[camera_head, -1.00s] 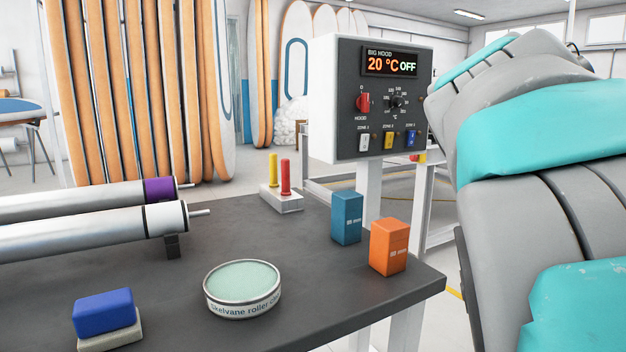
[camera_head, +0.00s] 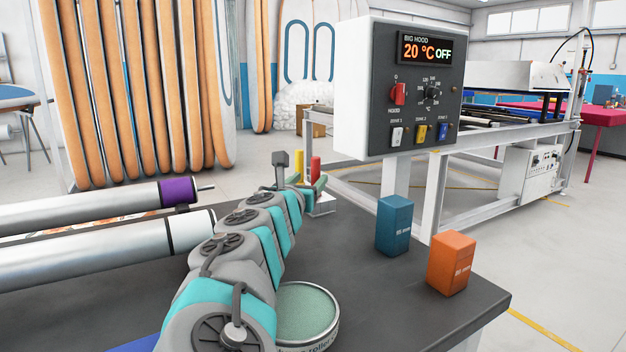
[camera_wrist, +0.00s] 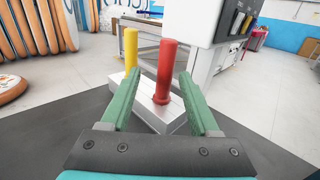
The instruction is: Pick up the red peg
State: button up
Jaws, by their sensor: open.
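The red peg (camera_wrist: 166,70) stands upright in a pale metal block (camera_wrist: 157,121), beside a yellow peg (camera_wrist: 131,48) on its left. In the head view the red peg (camera_head: 315,168) and yellow peg (camera_head: 299,168) show partly behind my arm. My gripper (camera_wrist: 154,85) is open, its green fingers reaching toward the block with the red peg in the gap between them, nearer the right finger in the picture. I cannot tell whether either finger touches the peg. In the head view my gripper (camera_head: 318,184) is at the block, which is mostly hidden.
A blue box (camera_head: 394,224) and an orange box (camera_head: 451,263) stand at the table's right edge. A round tin (camera_head: 307,312) sits partly behind my arm. Two rollers (camera_head: 100,251) lie at the left. The control box (camera_head: 412,90) stands beyond the table.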

aim_at(314, 172)
jog(key=shift+w+d, duration=0.2)
jog(key=shift+w, duration=0.55)
jog(key=w, duration=0.1)
jog(key=w+d, duration=0.1)
jog(key=w+r, duration=0.1)
jog(key=shift+w+d, duration=0.15)
jog(key=shift+w, duration=0.15)
jog(key=shift+w+d, duration=0.1)
jog(key=shift+w, duration=0.55)
grip_shut()
